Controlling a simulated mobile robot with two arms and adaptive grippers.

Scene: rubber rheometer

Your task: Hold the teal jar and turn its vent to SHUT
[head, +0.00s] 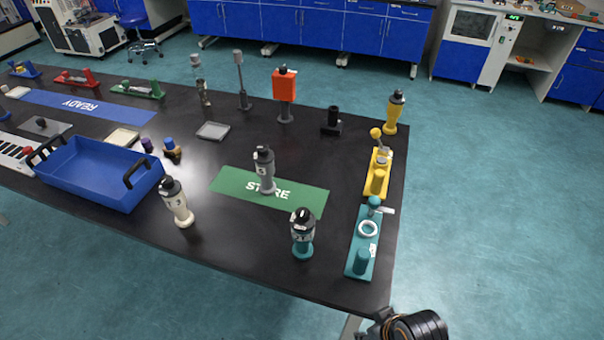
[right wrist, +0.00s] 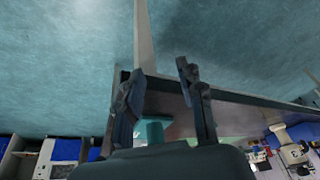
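The teal jar (head: 303,242) stands upright near the front edge of the black table, just below the green STORE mat. It has a black top and a label on its side; I cannot read the vent setting. The teal fixture (head: 361,251) with a white ring and a short post lies to its right. My right arm shows at the bottom right of the head view, off the table and apart from the jar. In the right wrist view my right gripper (right wrist: 163,88) has its fingers apart. A teal patch (right wrist: 152,130) shows behind them; I cannot tell which object it is. My left gripper is not in view.
The green STORE mat (head: 225,181) carries a grey jar (head: 265,172). A cream jar (head: 178,205) stands left of it, beside a blue tray (head: 95,190). A yellow jar (head: 393,113) and yellow fixture (head: 377,174) are at the right edge. The table between the cream and teal jars is clear.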

